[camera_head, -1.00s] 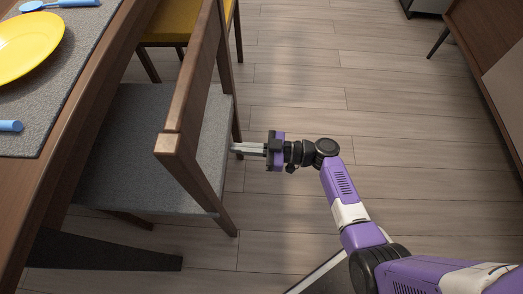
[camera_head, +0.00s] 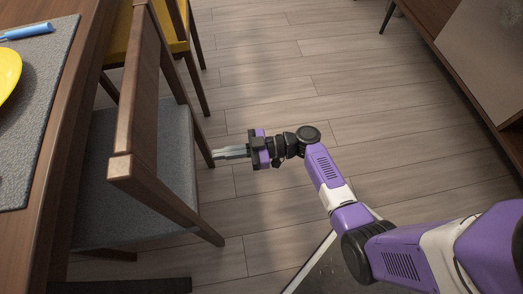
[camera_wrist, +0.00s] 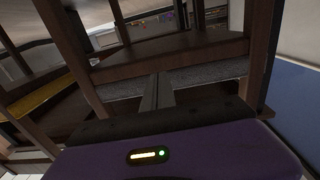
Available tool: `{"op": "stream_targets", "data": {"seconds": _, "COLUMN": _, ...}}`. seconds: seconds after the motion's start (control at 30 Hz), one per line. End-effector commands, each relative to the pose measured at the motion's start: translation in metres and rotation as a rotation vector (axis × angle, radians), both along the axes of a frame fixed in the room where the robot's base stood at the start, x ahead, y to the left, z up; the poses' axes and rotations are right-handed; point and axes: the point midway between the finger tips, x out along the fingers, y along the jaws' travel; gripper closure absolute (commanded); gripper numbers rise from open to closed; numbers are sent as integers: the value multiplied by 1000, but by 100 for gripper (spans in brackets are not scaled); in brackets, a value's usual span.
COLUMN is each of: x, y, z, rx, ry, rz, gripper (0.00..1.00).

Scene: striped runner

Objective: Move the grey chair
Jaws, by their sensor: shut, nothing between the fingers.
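The grey chair (camera_head: 150,175) has a brown wooden frame and a grey seat. It stands at the left of the head view, partly tucked under the wooden table. My gripper (camera_head: 222,153) is shut and empty, with its fingertips close to the chair's near side, by a back leg. In the wrist view the shut fingers (camera_wrist: 157,92) point at the chair's grey seat edge (camera_wrist: 205,72) between the two uprights. I cannot tell whether the fingers touch the chair.
The wooden table (camera_head: 62,135) bears a grey placemat (camera_head: 40,110) and a yellow plate (camera_head: 8,72). A yellow-seated chair (camera_head: 118,45) stands beyond the grey one. A wooden cabinet (camera_head: 470,60) stands at the right. The floor between is clear.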

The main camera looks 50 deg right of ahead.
Motion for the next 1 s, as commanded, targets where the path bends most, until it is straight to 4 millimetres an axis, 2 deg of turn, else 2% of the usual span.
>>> {"op": "stream_targets", "data": {"seconds": 0.3, "x": -26, "y": -35, "z": -2, "rx": 0, "ry": 0, "rz": -4, "gripper": 100}}
{"op": "stream_targets", "data": {"seconds": 0.5, "x": -35, "y": -45, "z": -1, "rx": -1, "ry": 1, "rz": 0, "gripper": 100}}
{"op": "stream_targets", "data": {"seconds": 0.87, "x": -35, "y": -46, "z": 0, "rx": 10, "ry": 15, "rz": -1, "gripper": 100}}
{"op": "stream_targets", "data": {"seconds": 1.0, "x": -21, "y": -58, "z": -10, "rx": 60, "ry": 140, "rz": -79, "gripper": 100}}
